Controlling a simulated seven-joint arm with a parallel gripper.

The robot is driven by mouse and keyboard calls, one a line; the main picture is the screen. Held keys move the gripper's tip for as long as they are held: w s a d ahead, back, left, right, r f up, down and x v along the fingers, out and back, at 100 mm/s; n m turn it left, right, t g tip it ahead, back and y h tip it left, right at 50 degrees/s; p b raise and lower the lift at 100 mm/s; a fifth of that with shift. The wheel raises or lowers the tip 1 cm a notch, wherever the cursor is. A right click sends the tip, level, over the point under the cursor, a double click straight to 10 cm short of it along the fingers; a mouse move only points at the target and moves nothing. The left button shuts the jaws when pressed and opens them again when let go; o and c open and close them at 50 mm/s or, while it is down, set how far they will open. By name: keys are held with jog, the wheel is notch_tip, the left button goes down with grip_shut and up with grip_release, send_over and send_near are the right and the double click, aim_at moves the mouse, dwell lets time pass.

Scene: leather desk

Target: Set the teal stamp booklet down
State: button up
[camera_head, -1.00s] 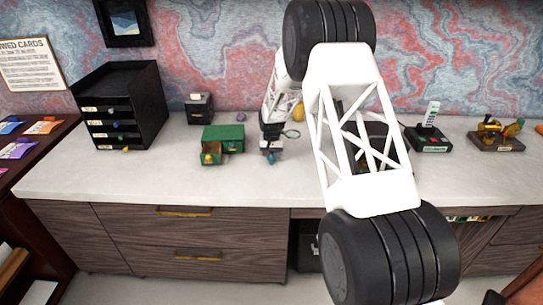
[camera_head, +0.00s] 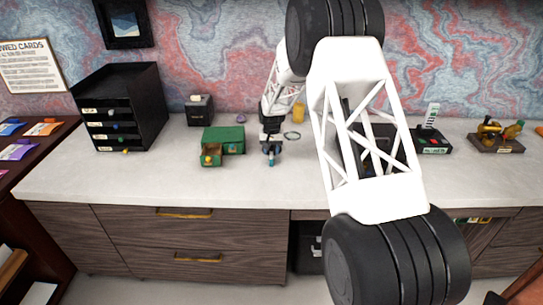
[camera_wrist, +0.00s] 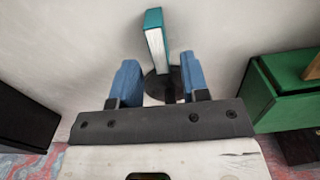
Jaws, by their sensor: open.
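The teal stamp booklet (camera_wrist: 154,22) shows in the wrist view as a narrow block with teal covers and a pale page edge. It stands on edge, just beyond and between the tips of my blue fingers. My gripper (camera_wrist: 159,62) is open, with a gap on both sides of the booklet. In the head view, a small teal patch of the booklet (camera_head: 271,160) shows below my gripper (camera_head: 271,150), low over the pale desktop. A dark round shape (camera_wrist: 160,87) lies between the fingers; I cannot tell what it is.
A green drawer box (camera_head: 225,138) with one drawer pulled out stands close to the left of my gripper. A black drawer unit (camera_head: 120,105) and a small black box (camera_head: 199,110) stand farther left. A thin ring (camera_head: 292,135) lies to the right. The desktop in front is clear.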

aim_at(272, 155)
notch_tip(272, 155, up, 8)
dwell(0.5)
jog(key=shift+r, duration=0.1)
dwell(0.5)
jog(key=s+d+r, duration=0.5)
jog(key=s+r, duration=0.3)
jog(key=s, duration=0.2)
jog(key=s+d+r+t, duration=0.1)
jog(key=s+d+r, duration=0.3)
jog(key=s+r, duration=0.4)
jog(key=s+d+r, duration=0.5)
jog(key=s+r, duration=0.2)
jog(key=s, duration=0.4)
jog(key=s+d, duration=0.3)
jog(key=s, duration=1.4)
jog(key=s+d+f+t, duration=0.1)
jog(key=s+d, duration=0.2)
jog(key=s, duration=1.4)
jog(key=shift+s+d+f+t, duration=0.15)
jog(key=shift+s+d+t, duration=0.05)
jog(key=shift+t, duration=0.1)
